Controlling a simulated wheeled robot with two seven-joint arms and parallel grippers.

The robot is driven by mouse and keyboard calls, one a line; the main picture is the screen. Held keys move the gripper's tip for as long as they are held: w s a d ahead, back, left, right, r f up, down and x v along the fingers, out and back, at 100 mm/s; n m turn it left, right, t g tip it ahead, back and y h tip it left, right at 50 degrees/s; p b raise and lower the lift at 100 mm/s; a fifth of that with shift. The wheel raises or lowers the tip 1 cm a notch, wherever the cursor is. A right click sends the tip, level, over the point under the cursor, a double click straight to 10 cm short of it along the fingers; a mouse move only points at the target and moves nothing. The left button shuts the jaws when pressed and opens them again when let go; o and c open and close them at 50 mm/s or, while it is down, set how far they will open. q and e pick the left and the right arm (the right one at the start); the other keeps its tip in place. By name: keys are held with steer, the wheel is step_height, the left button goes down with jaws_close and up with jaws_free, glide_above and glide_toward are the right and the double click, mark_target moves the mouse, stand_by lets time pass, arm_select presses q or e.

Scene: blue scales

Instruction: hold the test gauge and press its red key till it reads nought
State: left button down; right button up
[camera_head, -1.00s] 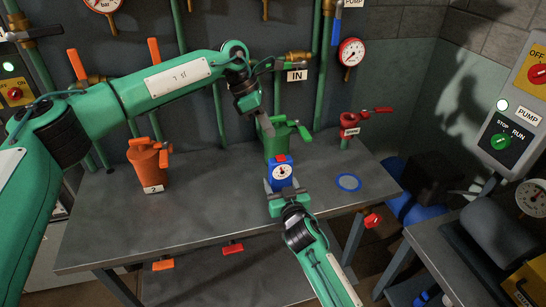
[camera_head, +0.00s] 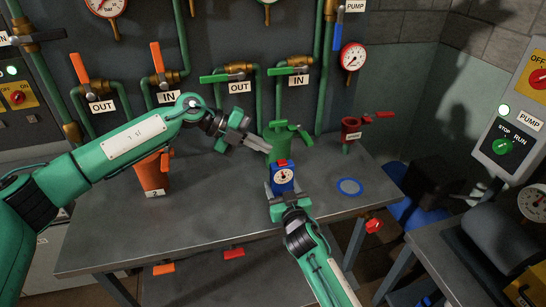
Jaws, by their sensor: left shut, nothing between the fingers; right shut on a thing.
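The test gauge (camera_head: 283,180) is a small blue block with a white round dial and a red key (camera_head: 281,163) on its top. My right gripper (camera_head: 282,190) is shut on it from the front and holds it upright over the bench. The dial's needle is too small to read surely. My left gripper (camera_head: 262,146) is shut and empty, just above and left of the gauge. Its tips point right and appear apart from the red key.
A green vessel (camera_head: 286,136) stands right behind the gauge. An orange vessel (camera_head: 150,176) is at the left, partly behind my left arm, and a red one (camera_head: 351,130) is at the right. A blue ring (camera_head: 349,187) marks the bench (camera_head: 200,235). The bench front is clear.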

arm_select(q)
steer(key=s+a+r+n+t+h, duration=0.1)
steer(key=a+n+t, duration=0.3)
steer(key=n, duration=1.3)
steer(key=shift+s+a+r+n+h, duration=0.3)
steer(key=shift+s+a+n+h, duration=0.1)
steer(key=shift+a+h, duration=0.6)
glide_above(273, 165)
steer(key=shift+s+a+f, duration=0.1)
steer(key=shift+a+f, duration=0.1)
steer(key=shift+f, duration=0.35)
steer(key=shift+s+a+f, duration=0.1)
steer(key=shift+a+f, duration=0.05)
steer(key=shift+f, duration=0.4)
steer(key=f, duration=0.3)
steer(key=shift+w+d+f, duration=0.1)
steer(key=shift+w+d, duration=0.1)
steer(key=shift+d, duration=0.15)
steer(key=shift+f, duration=0.55)
